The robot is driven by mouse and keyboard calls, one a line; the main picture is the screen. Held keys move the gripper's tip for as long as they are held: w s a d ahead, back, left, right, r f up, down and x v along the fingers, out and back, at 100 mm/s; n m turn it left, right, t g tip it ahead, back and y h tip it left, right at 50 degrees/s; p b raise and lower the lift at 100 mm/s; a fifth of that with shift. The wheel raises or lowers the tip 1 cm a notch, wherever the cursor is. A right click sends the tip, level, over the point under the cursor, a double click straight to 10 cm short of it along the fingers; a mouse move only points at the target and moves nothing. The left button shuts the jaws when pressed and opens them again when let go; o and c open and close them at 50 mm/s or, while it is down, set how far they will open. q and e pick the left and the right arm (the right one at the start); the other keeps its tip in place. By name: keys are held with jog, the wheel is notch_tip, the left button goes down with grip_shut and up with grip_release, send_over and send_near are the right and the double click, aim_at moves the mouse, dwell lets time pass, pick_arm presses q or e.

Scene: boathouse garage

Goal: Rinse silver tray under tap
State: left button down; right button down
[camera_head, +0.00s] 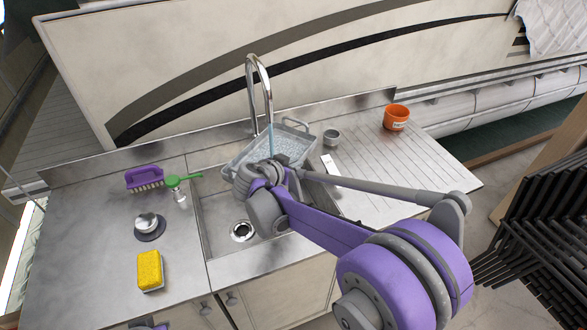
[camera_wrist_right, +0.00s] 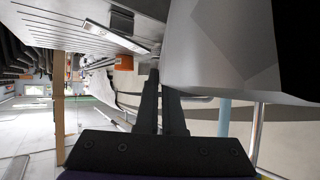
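The silver tray (camera_head: 246,156) is over the back of the sink, under the tap (camera_head: 253,100). A blue stream of water falls from the spout into it, and its inside looks wet and speckled. My right gripper (camera_head: 280,160) is at the tray's near right side, partly hidden by my own wrist. In the right wrist view the two fingers (camera_wrist_right: 163,80) are close together at the edge of the large grey tray (camera_wrist_right: 225,50). They look shut on its rim, though the contact itself is mostly hidden.
The ribbed drainboard (camera_head: 425,160) has free room. Black chairs stand right.

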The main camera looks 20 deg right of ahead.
jog(key=shift+w, duration=0.15)
dwell(0.3)
jog(key=s+a, duration=0.5)
jog(key=s, duration=0.3)
jog(key=shift+s, duration=0.4)
dwell(0.4)
